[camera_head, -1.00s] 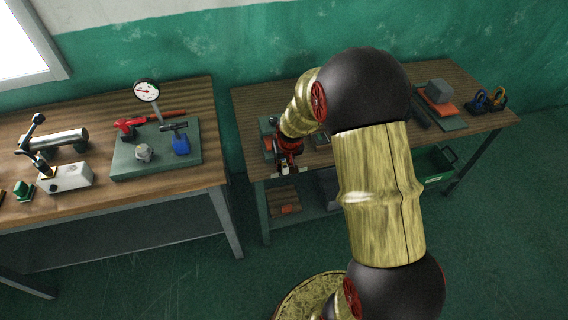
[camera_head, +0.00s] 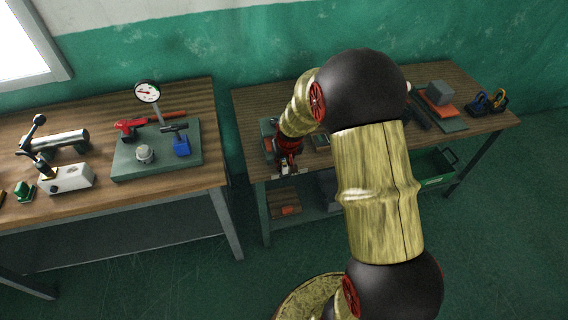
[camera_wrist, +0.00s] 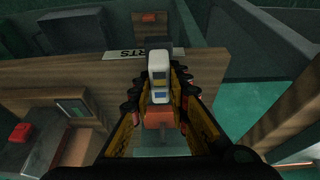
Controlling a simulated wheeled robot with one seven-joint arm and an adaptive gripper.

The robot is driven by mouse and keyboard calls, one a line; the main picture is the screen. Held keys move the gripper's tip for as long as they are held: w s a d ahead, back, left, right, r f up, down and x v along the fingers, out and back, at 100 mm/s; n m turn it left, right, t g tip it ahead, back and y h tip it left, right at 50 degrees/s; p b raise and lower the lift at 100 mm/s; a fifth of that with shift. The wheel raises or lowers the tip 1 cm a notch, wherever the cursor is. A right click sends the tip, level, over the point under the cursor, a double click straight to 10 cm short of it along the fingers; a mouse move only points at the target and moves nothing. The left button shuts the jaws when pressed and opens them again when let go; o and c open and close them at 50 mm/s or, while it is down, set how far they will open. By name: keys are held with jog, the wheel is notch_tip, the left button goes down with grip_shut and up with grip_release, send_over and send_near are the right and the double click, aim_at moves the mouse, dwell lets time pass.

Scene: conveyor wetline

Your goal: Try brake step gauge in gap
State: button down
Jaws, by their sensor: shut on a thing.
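My gripper (camera_wrist: 160,86) is shut on a small pale block with a blue patch, probably the step gauge (camera_wrist: 159,62), at its fingertips in the wrist view. The held piece lies above the wooden bench top near the bench's front edge. In the head view my gripper (camera_head: 286,167) is at the left front of the right bench (camera_head: 250,98). My arm hides much of that bench there. An orange-red part (camera_wrist: 158,118) shows between the fingers. I cannot make out the gap, or whether the held piece touches anything.
A label strip (camera_wrist: 128,54) ends in "RTS" on the bench edge. The left bench (camera_head: 90,125) carries a dial gauge (camera_head: 147,92) on a dark plate. A grey block (camera_head: 439,93) and blue and yellow tools (camera_head: 487,102) stand at the right bench's far right.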

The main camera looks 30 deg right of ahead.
jog(key=shift+w+d, duration=0.25)
jog(key=shift+w, duration=0.55)
jog(key=shift+w+d, duration=0.2)
jog(key=shift+w, duration=0.55)
dwell(1.7)
jog(key=shift+s, duration=0.15)
jog(key=s+a+p, duration=0.1)
jog(key=s+a, duration=0.2)
jog(key=s, duration=0.7)
jog(key=shift+s+p, duration=0.3)
dwell(1.0)
jog(key=shift+a, duration=0.1)
jog(key=w+a+n, duration=0.1)
jog(key=w+a, duration=0.1)
jog(key=a, duration=0.5)
jog(key=w+a+f+n+y, duration=0.1)
jog(key=w+a+n, duration=0.1)
jog(key=a, duration=0.5)
jog(key=shift+w+f, duration=0.25)
jog(key=shift+w, duration=0.4)
